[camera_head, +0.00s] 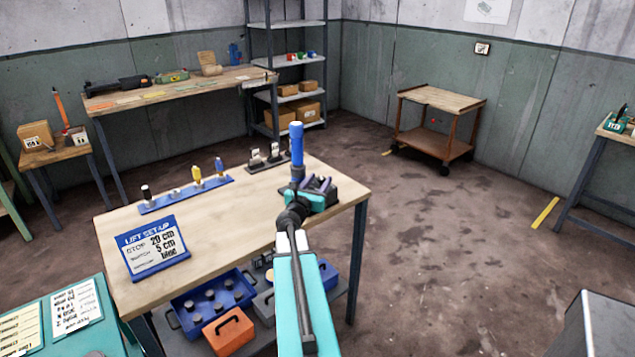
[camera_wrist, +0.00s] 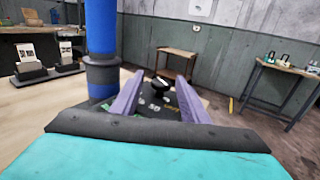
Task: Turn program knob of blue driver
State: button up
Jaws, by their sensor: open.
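A tall blue cylinder, apparently the blue driver (camera_head: 297,143), stands upright near the right end of the wooden table. In the wrist view it (camera_wrist: 101,38) rises just left of my gripper, with a darker collar. My gripper (camera_wrist: 161,78) has two purple fingers spread apart, with no object visibly clamped. In the head view my gripper (camera_head: 319,183) is just right of the cylinder. A small black knob (camera_wrist: 162,87) on a dark panel with white marks shows between the fingers in the wrist view. The panel's lower part is hidden by my gripper. I cannot read its setting.
Dark stands (camera_head: 268,158) are behind. Boxes sit on the shelf below. A wooden cart (camera_head: 440,107) stands beyond open floor.

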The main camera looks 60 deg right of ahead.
jog(key=shift+d, duration=0.1)
jog(key=shift+c, duration=0.2)
jog(key=c, duration=0.9)
jog(key=shift+a, duration=0.25)
jog(key=shift+w+d+r, duration=0.1)
jog(key=shift+w+d, duration=0.05)
jog(key=shift+d, duration=0.05)
jog(key=shift+w+m+g+p, duration=0.1)
jog(key=shift+m+g+p, duration=0.25)
jog(key=shift+g, duration=0.25)
jog(key=shift+w+d+m+g+p, duration=0.1)
jog(key=shift+w+m+g+p, duration=0.1)
jog(key=shift+m+g, duration=0.35)
jog(key=shift+w+m+g+p, duration=0.1)
jog(key=shift+m+g+p, duration=0.15)
jog(key=shift+g, duration=0.5)
jog(key=shift+w+d+m+g+y+p, duration=0.1)
jog(key=shift+w+m+g+y+p, duration=0.05)
jog(key=shift+m+g, duration=1.15)
jog(key=shift+w+m+g+y+p, duration=0.15)
jog(key=shift+m+g, duration=0.6)
jog(key=shift+g, duration=1.05)
jog(key=shift+m+g+y, duration=0.3)
jog(key=shift+m+g, duration=0.2)
jog(key=shift+g, duration=0.2)
jog(key=shift+m+g+y, duration=0.3)
jog(key=shift+g, duration=0.1)
